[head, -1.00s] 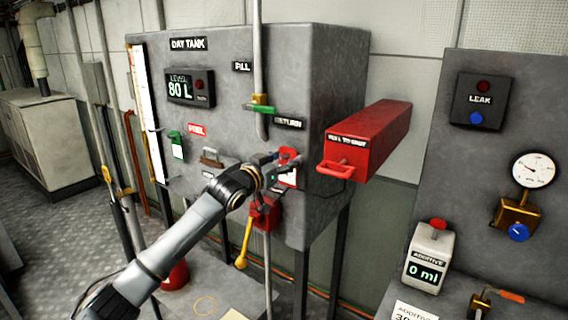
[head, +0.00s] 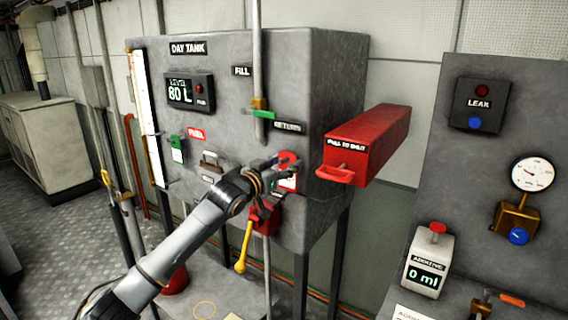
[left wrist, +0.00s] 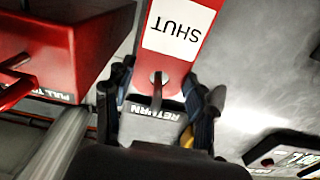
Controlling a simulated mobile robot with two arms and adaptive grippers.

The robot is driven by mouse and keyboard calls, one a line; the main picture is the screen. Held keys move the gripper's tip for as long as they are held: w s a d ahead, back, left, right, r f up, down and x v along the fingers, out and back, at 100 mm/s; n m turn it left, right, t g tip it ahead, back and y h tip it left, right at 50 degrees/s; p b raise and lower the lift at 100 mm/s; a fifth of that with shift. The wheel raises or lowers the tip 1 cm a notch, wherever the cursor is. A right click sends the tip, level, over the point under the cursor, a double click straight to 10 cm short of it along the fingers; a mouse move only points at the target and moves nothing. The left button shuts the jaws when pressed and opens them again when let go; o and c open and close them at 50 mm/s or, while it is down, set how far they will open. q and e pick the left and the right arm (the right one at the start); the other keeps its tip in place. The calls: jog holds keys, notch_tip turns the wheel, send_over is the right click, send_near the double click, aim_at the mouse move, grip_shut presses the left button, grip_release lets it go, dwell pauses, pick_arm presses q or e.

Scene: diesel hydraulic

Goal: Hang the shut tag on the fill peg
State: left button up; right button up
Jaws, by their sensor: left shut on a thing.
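The shut tag is red with a white SHUT label; it shows below the RETURN label in the head view (head: 288,183) and large in the left wrist view (left wrist: 182,35). My left gripper (head: 282,163) is at the tag's top end. In the left wrist view its fingers (left wrist: 158,92) are shut on the tag, one at each side. A dark rod shows at the tag's hole; I cannot tell whether the tag is still around it. The FILL label (head: 242,71) is on the tank front, up and left of the gripper. The fill peg cannot be made out. My right gripper is not in view.
A vertical pipe (head: 257,60) with a green-handled valve (head: 262,114) stands between the FILL label and the RETURN label (head: 289,127). A red pull box (head: 370,140) juts out at right. A green tag (head: 177,150) hangs at left on the day tank (head: 330,90).

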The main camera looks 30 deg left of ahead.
pick_arm(q)
jog(key=o, duration=1.1)
